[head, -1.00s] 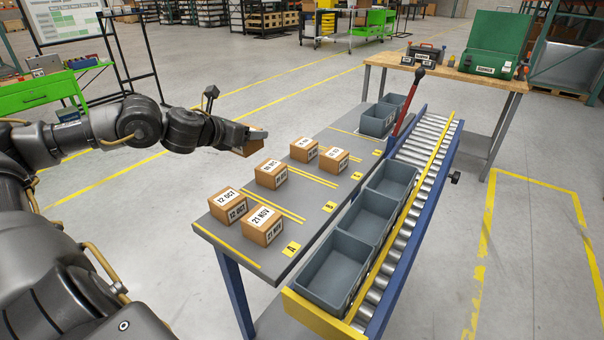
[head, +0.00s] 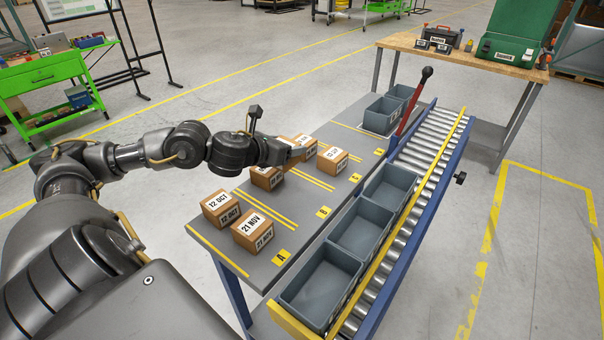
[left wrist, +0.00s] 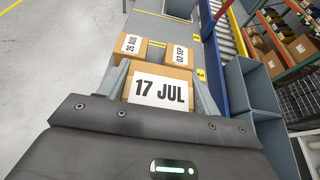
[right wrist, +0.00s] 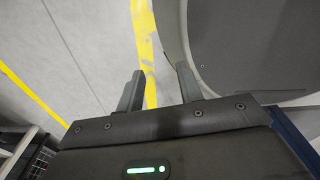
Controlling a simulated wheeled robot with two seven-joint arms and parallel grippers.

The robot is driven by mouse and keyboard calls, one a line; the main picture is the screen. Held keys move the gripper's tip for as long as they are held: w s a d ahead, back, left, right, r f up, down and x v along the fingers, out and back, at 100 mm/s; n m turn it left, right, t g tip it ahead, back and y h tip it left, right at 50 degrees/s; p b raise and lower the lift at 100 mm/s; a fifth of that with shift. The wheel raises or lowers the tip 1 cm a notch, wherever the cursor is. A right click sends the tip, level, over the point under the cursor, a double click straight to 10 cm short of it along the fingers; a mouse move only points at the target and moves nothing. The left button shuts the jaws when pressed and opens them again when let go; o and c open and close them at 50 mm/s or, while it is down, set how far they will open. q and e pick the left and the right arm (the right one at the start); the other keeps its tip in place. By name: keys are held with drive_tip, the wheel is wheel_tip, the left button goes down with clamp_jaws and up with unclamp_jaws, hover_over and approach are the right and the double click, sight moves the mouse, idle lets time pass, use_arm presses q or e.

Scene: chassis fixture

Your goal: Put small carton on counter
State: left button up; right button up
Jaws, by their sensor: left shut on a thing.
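My left gripper (head: 280,151) is shut on a small brown carton labelled 17 JUL (left wrist: 160,88), held between its two fingers in the left wrist view. In the head view the gripper is over the far-left part of the grey counter (head: 285,228), and the held carton is partly hidden among others. I cannot tell whether it touches the counter. Just beyond it stand cartons labelled 26 AUG (left wrist: 129,47) and 03 SEP (left wrist: 179,55). My right gripper (right wrist: 158,90) is open and empty in the right wrist view, above the floor; it is outside the head view.
Cartons labelled 12 OCT (head: 222,209) and 21 NOV (head: 252,231) stand at the counter's near end; another carton (head: 266,178) stands close below my left gripper. Grey bins (head: 320,287) and a roller conveyor (head: 412,177) line the right side. A red lever (head: 412,104) rises behind.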

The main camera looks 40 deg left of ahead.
use_arm(q)
drive_tip(key=d+f+b, duration=0.1)
drive_tip(key=d+f, duration=0.3)
drive_tip(key=shift+s+d+f+b, duration=0.1)
drive_tip(key=shift+f+b, duration=0.25)
drive_tip(key=shift+f, duration=0.05)
drive_tip(key=shift+d+f, duration=0.25)
drive_tip(key=shift+f, duration=0.05)
drive_tip(key=shift+d+f, duration=0.1)
drive_tip(key=shift+d, duration=0.05)
drive_tip(key=shift+d+f, duration=0.1)
drive_tip(key=shift+f, duration=0.05)
wheel_tip(320, 180, down, 3)
drive_tip(key=shift+d+f+b, duration=0.1)
drive_tip(key=shift+d+b, duration=0.05)
drive_tip(key=shift+b, duration=0.75)
use_arm(e)
drive_tip(key=f, duration=0.1)
drive_tip(key=d, duration=0.1)
drive_tip(key=f, duration=0.1)
drive_tip(key=shift+s+d+f, duration=0.2)
drive_tip(key=shift+d+f, duration=0.05)
drive_tip(key=shift+f, duration=0.05)
drive_tip(key=shift+d, duration=0.15)
